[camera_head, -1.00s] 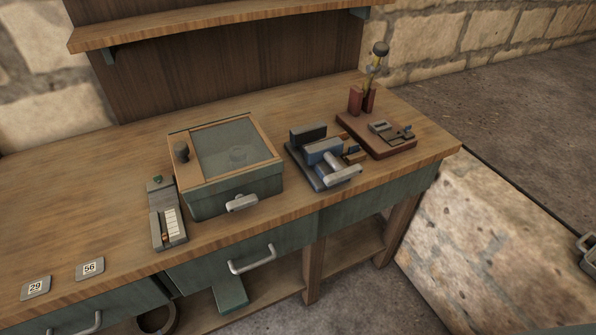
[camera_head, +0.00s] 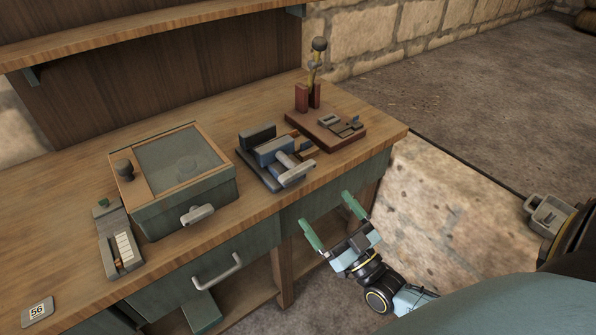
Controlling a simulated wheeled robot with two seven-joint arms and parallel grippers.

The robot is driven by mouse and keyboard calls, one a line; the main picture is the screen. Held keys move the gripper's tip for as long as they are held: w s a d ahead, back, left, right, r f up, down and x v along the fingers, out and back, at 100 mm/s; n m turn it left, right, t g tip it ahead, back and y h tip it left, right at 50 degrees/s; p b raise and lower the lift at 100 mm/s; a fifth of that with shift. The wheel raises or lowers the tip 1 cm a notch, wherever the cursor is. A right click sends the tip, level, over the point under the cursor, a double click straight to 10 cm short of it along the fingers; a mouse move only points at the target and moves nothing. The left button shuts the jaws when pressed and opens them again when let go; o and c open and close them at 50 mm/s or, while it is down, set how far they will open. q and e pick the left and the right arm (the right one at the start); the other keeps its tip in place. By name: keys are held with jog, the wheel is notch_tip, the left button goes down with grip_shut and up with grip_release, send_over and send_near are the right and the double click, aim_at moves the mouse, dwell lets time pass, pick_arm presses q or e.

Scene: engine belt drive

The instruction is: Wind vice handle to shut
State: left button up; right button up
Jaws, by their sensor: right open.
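The vice (camera_head: 259,157) sits on the bench near its right part, with a dark rear jaw and a blue front jaw (camera_head: 273,148). A gap shows between the two jaws. The pale grey vice handle (camera_head: 297,174) is at the front, near the bench's front edge, at the end of a light screw. My right gripper (camera_head: 332,221) is in front of the bench, below and to the right of the handle. Its green fingers are spread wide with nothing between them, and it is apart from the vice. My left gripper is not in view.
A green box with a glass lid (camera_head: 182,212) stands left of the vice. A red-brown base (camera_head: 340,142) with a lever (camera_head: 317,62) stands behind it to the right. A slider device (camera_head: 120,243) is at the left.

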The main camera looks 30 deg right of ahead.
aim_at(300, 176)
jog(key=x, duration=1.2)
jog(key=shift+w+f, duration=0.15)
jog(key=shift+w, duration=0.05)
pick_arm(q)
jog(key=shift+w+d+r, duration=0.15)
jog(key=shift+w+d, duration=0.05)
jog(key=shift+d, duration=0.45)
